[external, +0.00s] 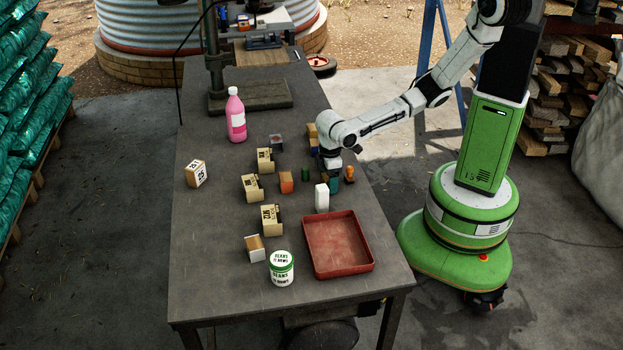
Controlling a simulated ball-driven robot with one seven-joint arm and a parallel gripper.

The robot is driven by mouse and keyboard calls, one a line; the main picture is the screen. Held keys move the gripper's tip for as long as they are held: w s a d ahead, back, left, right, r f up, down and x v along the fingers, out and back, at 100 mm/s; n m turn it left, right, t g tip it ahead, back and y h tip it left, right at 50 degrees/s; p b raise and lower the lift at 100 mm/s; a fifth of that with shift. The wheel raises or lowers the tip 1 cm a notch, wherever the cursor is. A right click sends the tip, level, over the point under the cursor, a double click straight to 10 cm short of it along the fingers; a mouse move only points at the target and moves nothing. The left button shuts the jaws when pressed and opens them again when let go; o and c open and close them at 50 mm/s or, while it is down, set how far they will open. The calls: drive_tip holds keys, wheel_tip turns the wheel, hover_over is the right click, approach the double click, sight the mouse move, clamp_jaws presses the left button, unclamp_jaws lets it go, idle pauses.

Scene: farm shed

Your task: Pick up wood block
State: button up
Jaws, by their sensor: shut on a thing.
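My gripper (333,176) points down over the right part of the table, among several small items. It is shut on a small teal block (335,186), which shows just under the fingers; the fingers hide much of it. I cannot tell whether the block touches the table or is made of wood. A tan, wood-coloured block (312,131) stands just behind the gripper, partly hidden by my arm.
Close to the gripper are a white block (322,197), an orange block (286,182), a green cylinder (305,175) and an orange knobbed piece (350,173). A red tray (371,262) lies in front.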

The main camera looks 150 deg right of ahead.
drive_tip(key=shift+c, duration=0.5)
drive_tip(key=shift+r, duration=0.1)
drive_tip(key=shift+r, duration=0.4)
wheel_tip(320, 180, up, 2)
drive_tip(key=shift+r, duration=0.25)
drive_tip(key=s+a+r, duration=0.8)
drive_tip(key=s+r, duration=0.1)
drive_tip(key=s, duration=0.2)
drive_tip(key=shift+a+r+b, duration=0.25)
drive_tip(key=shift+b, duration=0.1)
